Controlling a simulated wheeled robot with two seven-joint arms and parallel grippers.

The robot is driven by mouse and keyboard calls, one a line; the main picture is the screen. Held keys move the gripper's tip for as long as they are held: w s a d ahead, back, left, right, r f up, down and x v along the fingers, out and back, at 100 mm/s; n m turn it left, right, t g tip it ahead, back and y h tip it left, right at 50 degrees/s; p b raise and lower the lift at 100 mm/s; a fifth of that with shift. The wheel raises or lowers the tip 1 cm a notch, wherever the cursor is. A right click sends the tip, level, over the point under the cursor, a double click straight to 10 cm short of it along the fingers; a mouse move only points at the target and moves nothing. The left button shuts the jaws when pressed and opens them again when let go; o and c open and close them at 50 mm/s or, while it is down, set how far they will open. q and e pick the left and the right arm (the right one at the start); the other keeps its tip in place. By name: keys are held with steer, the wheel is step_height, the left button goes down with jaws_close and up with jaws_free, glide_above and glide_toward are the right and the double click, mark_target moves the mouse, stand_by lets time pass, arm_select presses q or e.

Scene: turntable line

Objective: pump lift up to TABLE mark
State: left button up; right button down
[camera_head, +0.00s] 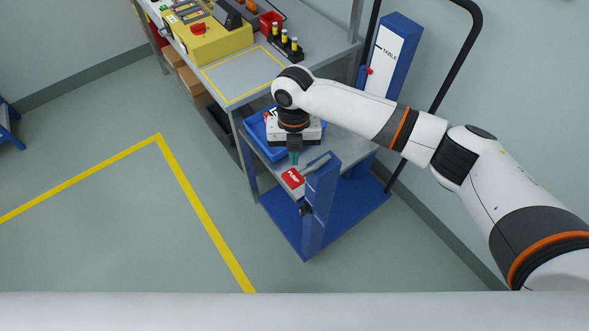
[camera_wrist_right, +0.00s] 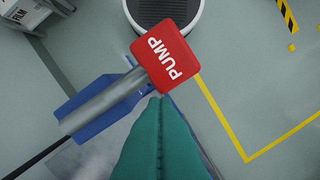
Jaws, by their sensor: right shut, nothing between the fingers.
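The lift is a blue cart with a grey platform (camera_head: 346,152). Its pump lever ends in a red PUMP pad (camera_head: 292,178), beside a blue front post (camera_head: 321,196). A scale plate with the TABLE mark (camera_head: 389,53) is on the blue rear column, and a red pointer (camera_head: 369,71) sits below that mark. My right gripper (camera_head: 294,160) is shut and empty, pointing down just above the pad. In the right wrist view, its teal fingertips (camera_wrist_right: 161,98) are at the edge of the PUMP pad (camera_wrist_right: 166,58); I cannot tell if they touch. My left gripper is out of view.
A blue tray (camera_head: 256,137) is on the platform, partly hidden by my right wrist. A grey worktable (camera_head: 315,31) stands behind, with a yellow-framed area, a yellow machine (camera_head: 213,36) and a red bin (camera_head: 271,21). Floor at the left is clear inside yellow lines (camera_head: 187,202).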

step_height(320, 180, up, 12)
steer(key=w+b, duration=0.1)
steer(key=b, duration=0.1)
steer(key=shift+f+b, duration=0.25)
steer(key=shift+b, duration=0.1)
steer(key=s+p, duration=0.1)
steer(key=s+f+p, duration=0.1)
steer(key=s+p, duration=0.1)
steer(key=shift+s+f, duration=0.3)
steer(key=shift+f, duration=0.05)
steer(key=shift+w+f, duration=0.1)
steer(key=b, duration=0.7)
glide_above(295, 171)
steer(key=f, duration=0.6)
steer(key=shift+s+a+f, duration=0.1)
steer(key=shift+s+f, duration=0.15)
steer(key=shift+f, duration=0.15)
